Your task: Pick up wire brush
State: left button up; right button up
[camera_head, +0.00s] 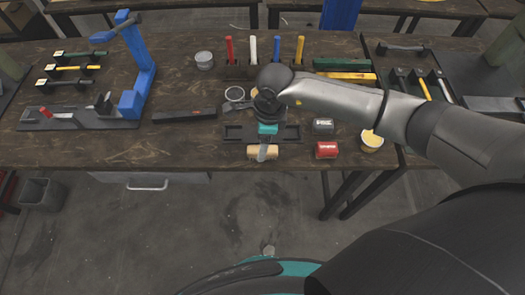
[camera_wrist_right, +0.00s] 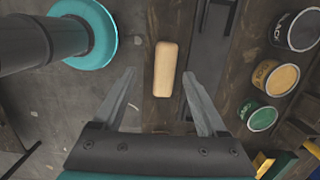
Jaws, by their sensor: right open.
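A pale wooden block, apparently the back of the wire brush (camera_head: 254,153), lies at the front edge of the workbench, just before a dark tray. No bristles show. It also shows in the right wrist view (camera_wrist_right: 166,66), lengthwise between the spread fingers, nearer the right one. My right gripper (camera_head: 264,152) is above the brush, fingers pointing down, open and empty. The same gripper fills the lower part of the wrist view (camera_wrist_right: 159,73), with a finger on each side of the brush. I cannot tell the exact height left between them. My left gripper is not in view.
The dark tray (camera_head: 233,133) lies behind the brush. A red tin (camera_head: 327,150), a dark tin (camera_head: 323,126) and a yellow-topped tin (camera_head: 372,141) stand to the right. A blue rivet press (camera_head: 140,70) stands at left. The bench front is clear left of the brush.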

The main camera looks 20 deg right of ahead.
jog(key=f, duration=0.4)
jog(key=shift+w+d+f, duration=0.2)
jog(key=shift+w+d, duration=0.05)
jog(key=shift+w, duration=0.05)
jog(key=shift+f, duration=0.55)
jog(key=shift+f+b, duration=0.15)
jog(key=shift+b, duration=0.3)
grip_shut()
